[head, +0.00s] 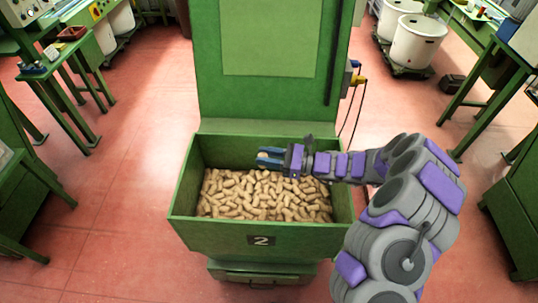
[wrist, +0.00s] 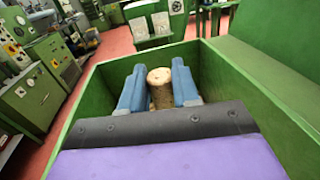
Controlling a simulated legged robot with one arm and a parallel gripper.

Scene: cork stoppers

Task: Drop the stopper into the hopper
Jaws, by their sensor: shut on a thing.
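The hopper (head: 215,232) is a green metal bin marked "2" in the head view, with a heap of cork stoppers (head: 262,198) inside. My gripper (head: 262,157) reaches in from the right and is over the back part of the hopper's opening, above the heap. In the wrist view my gripper (wrist: 158,90) has its two blue fingers on either side of one upright-looking cork stopper (wrist: 159,76), shut on it. The stopper's lower part is hidden behind the gripper's dark base. The hopper walls (wrist: 105,85) surround the fingers in the wrist view.
A tall green machine body (head: 268,90) rises behind the hopper. A green table (head: 60,85) stands at the left, and white drums (head: 417,42) stand at the back right. Red floor (head: 125,200) is clear on the left of the hopper.

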